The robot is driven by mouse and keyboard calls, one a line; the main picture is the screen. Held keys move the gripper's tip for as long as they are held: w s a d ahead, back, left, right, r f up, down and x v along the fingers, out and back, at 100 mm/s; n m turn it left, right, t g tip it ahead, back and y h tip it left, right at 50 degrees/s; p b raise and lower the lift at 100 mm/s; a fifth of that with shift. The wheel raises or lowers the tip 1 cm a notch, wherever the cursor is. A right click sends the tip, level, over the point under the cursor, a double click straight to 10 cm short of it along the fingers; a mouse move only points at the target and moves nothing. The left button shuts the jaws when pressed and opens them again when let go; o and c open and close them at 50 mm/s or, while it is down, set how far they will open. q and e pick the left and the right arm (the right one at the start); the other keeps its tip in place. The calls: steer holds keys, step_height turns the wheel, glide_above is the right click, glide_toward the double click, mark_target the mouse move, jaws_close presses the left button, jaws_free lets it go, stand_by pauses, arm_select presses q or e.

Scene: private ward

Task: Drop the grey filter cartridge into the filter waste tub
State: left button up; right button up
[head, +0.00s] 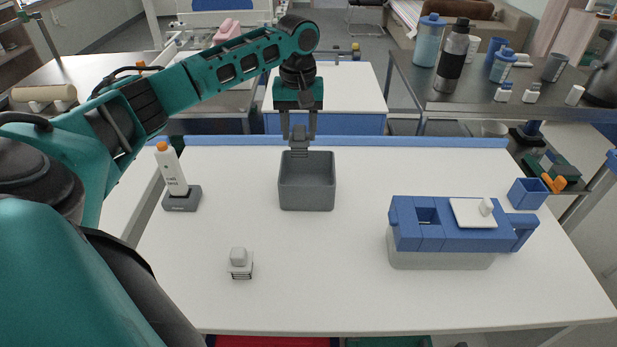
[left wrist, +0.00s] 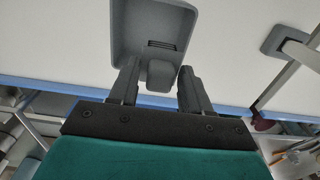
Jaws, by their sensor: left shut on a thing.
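My left gripper (head: 299,133) is shut on the grey filter cartridge (head: 299,144). The cartridge hangs below the fingertips, over or close to the back edge of the open grey tub (head: 307,196), which looks like the filter waste tub. In the left wrist view the cartridge (left wrist: 160,76) sits between the two fingers (left wrist: 157,88), with dark slots at its end. It overlaps the tub (left wrist: 130,25) behind it there. The exact height above the rim is hard to tell. My right gripper is not in view.
A paler cartridge (head: 240,263) stands on the white table (head: 330,290) at the front left. A white bottle with an orange cap (head: 171,170) stands in a grey base. A blue and grey device (head: 440,240) is at the right, beside a small blue bin (head: 528,194).

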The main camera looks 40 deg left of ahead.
mark_target(299, 149)
arm_select(q)
steer(key=shift+f, duration=3)
steer(key=o, duration=1.4)
steer(key=shift+r, duration=0.1)
step_height(299, 149, up, 13)
steer(key=shift+f, duration=0.1)
